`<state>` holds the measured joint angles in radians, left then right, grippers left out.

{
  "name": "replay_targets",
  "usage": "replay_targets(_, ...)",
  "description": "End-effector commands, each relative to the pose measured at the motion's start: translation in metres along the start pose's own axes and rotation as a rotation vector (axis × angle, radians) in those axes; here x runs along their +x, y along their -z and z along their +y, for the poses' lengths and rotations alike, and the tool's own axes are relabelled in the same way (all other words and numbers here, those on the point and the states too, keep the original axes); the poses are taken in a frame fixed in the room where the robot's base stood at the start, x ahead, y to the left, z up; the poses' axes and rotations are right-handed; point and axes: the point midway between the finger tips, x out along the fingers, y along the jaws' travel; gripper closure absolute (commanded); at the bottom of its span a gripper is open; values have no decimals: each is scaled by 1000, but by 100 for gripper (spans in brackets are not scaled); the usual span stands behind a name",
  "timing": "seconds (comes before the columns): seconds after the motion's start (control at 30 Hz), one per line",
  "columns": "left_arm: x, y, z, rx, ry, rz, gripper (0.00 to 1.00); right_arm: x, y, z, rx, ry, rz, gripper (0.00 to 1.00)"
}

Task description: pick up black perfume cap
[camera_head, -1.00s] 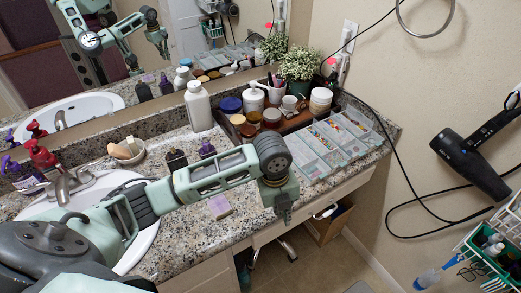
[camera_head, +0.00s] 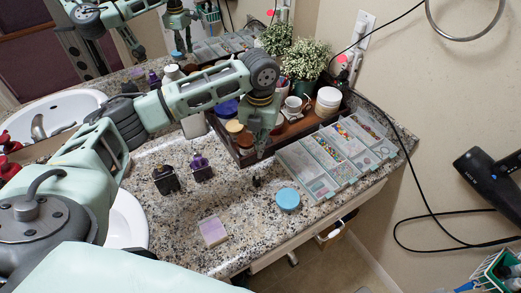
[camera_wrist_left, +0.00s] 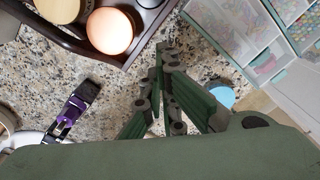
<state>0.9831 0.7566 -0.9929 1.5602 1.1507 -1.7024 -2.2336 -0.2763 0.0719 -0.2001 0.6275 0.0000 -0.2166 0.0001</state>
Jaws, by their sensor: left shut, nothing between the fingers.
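A small dark piece (camera_head: 257,182), which looks like the black perfume cap, sits on the granite counter between the purple bottle and the blue lid. My left gripper (camera_head: 262,154) points down just above and behind it in the head view, shut and empty. In the left wrist view the shut fingers (camera_wrist_left: 160,50) are over the counter, and the cap cannot be made out there; the fingers seem to hide it. A black perfume bottle (camera_head: 165,181) with a gold-coloured top stands to the left. My right gripper is not in view.
A purple bottle (camera_head: 201,169) stands beside the black one. A blue round lid (camera_head: 288,199) and a pale lilac box (camera_head: 213,232) lie near the front. A dark tray (camera_head: 246,158) of jars and a divided bead organizer (camera_head: 318,176) border the space behind and right.

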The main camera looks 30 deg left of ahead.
Motion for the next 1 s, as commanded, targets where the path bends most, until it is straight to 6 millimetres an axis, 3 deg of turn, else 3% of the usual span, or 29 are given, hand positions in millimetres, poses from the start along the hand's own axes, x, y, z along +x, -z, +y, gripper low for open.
replay_targets(0.17, 4, 0, 1, 3, -1, 2, 100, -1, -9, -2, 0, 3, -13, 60)
replay_targets(0.3, 22, 0, 1, 2, -3, 4, 100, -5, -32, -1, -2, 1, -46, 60)
replay_targets(0.43, 46, 1, 1, 2, -2, 5, 100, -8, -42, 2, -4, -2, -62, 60)
replay_targets(0.7, 88, 0, 1, 2, -1, 2, 100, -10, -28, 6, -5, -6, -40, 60)
replay_targets(1.0, 100, 0, 1, 3, -1, 0, 100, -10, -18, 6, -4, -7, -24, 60)
